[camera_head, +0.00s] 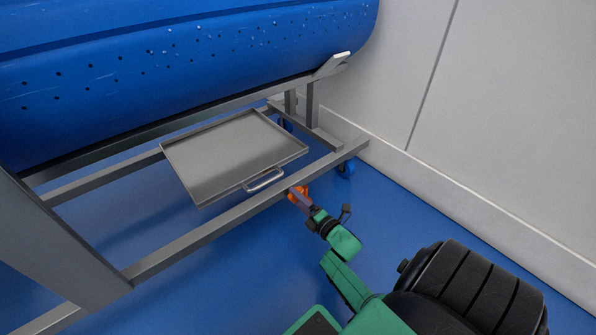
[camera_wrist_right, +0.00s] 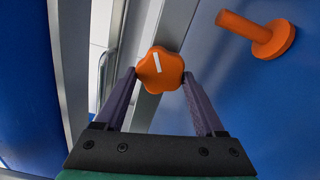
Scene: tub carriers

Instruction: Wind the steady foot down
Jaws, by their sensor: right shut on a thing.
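The orange lobed knob (camera_wrist_right: 160,70) with a white mark sits at the grey frame rail, between the two fingertips of my right gripper (camera_wrist_right: 160,80) in the wrist view. The gripper is shut on it. In the head view the knob (camera_head: 299,192) shows as a small orange patch at the rail's outer side, with my right gripper (camera_head: 303,200) reaching it from below right. An orange post with a round disc (camera_wrist_right: 274,40), which looks like the steady foot, stands against blue at the wrist view's upper right. Whether the disc touches the floor I cannot tell. My left gripper is not in view.
The grey frame (camera_head: 215,228) carries a large blue tub (camera_head: 190,70) above. A grey tray (camera_head: 235,155) with a bar handle (camera_head: 264,180) lies close to the knob. Blue floor is clear between.

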